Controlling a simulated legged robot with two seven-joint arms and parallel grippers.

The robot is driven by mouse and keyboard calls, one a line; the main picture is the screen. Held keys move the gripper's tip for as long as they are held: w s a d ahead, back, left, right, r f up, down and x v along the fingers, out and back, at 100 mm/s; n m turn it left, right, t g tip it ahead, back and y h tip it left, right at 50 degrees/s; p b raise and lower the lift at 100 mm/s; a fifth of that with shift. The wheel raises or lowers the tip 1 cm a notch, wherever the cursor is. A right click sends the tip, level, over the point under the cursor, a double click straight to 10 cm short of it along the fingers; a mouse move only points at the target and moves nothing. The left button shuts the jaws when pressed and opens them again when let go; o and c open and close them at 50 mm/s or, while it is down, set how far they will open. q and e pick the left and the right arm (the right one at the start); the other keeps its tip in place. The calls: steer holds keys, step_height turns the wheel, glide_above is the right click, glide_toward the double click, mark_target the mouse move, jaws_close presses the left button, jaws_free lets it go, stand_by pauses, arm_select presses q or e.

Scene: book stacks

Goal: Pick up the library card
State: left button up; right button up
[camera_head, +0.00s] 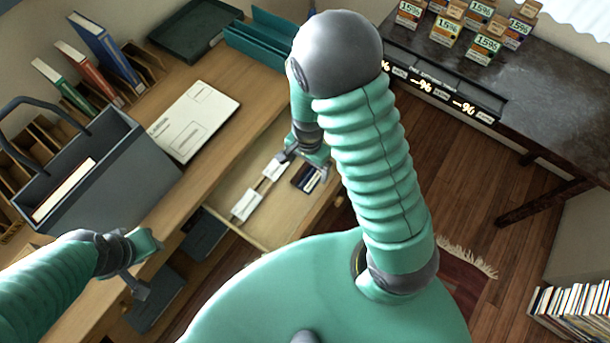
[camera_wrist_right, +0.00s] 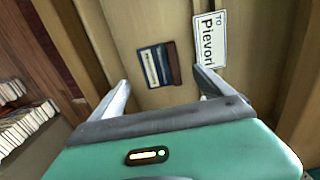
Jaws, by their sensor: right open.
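A small dark blue and brown card with a pale strip, which looks like the library card (camera_head: 309,178), lies flat in an open wooden drawer (camera_head: 230,188). In the right wrist view the card (camera_wrist_right: 158,64) lies beyond the fingertips, roughly between them, with a gap to each finger. My right gripper (camera_head: 303,163) is over the drawer, open and empty; its two fingers also show in the wrist view (camera_wrist_right: 163,88). My left gripper (camera_head: 142,270) is near the desk's front edge, away from the card; its finger gap is not clear.
White labels (camera_head: 246,205) lie in the drawer; one reading "TO Pievori" (camera_wrist_right: 209,40) is close to a right finger. A grey basket (camera_head: 110,185) and a white envelope (camera_head: 195,120) are on the desk (camera_head: 232,128). A dark table (camera_head: 545,100) with small boxes stands at right.

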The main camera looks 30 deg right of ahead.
mark_target(307, 179)
steer(key=shift+a+f, duration=0.25)
steer(key=shift+f, duration=0.15)
step_height(307, 179, down, 5)
steer(key=shift+s+a+r+b, duration=0.1)
steer(key=shift+a+r+b, duration=0.05)
steer(key=shift+b, duration=0.65)
steer(key=shift+d, duration=0.25)
steer(key=shift+c, duration=0.5)
steer(key=shift+a, duration=0.2)
steer(key=c, duration=1.3)
arm_select(q)
steer(key=shift+s+a+f, duration=0.1)
steer(key=shift+a+f, duration=0.1)
steer(key=shift+f, duration=0.2)
steer(key=shift+s+a+f, duration=0.1)
steer(key=shift+a+f, duration=0.05)
steer(key=shift+f, duration=0.25)
arm_select(e)
steer(key=shift+d+r, duration=0.1)
